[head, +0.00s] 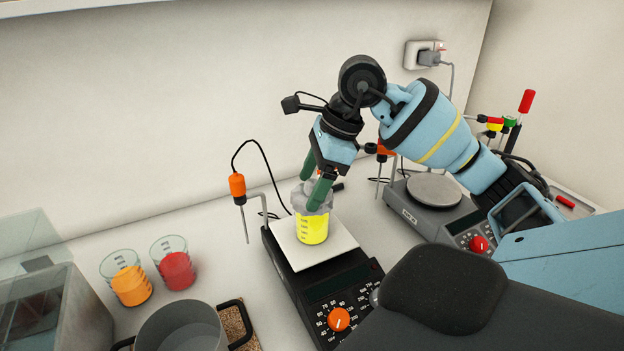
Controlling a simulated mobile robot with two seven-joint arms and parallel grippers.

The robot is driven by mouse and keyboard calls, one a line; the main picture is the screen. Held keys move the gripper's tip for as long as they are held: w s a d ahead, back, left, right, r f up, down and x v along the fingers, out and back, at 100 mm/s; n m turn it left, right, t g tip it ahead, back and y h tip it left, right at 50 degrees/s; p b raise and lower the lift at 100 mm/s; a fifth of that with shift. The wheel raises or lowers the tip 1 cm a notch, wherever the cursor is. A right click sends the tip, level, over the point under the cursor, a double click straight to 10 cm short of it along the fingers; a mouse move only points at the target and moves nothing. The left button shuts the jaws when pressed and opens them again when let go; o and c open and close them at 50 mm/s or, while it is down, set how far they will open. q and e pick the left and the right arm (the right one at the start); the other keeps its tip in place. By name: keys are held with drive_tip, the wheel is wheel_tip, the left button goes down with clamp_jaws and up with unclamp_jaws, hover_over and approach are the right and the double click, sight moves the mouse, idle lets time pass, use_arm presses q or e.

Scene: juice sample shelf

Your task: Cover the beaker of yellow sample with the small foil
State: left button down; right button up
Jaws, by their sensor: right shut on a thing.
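The beaker of yellow sample (312,230) stands upright on the white top of a hot plate (288,249). The small foil (318,206), grey and crumpled, is at the beaker's mouth and hides its rim. My right gripper (314,188) points down over the beaker, its green fingers shut on the foil. I cannot tell whether the foil rests on the rim or is held just above it. My left gripper is not in view.
An orange probe (237,187) hangs beside the hot plate. A second hot plate (434,190) stands to the right. A beaker of orange liquid (131,286), a beaker of red liquid (177,270) and a grey pot (180,330) are at the lower left.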

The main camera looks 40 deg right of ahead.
drive_tip(key=o, duration=1)
drive_tip(key=shift+o, duration=0.2)
drive_tip(key=v, duration=0.7)
drive_tip(key=shift+s+d+r, duration=0.15)
drive_tip(key=shift+d+r, duration=0.05)
drive_tip(key=shift+r, duration=0.15)
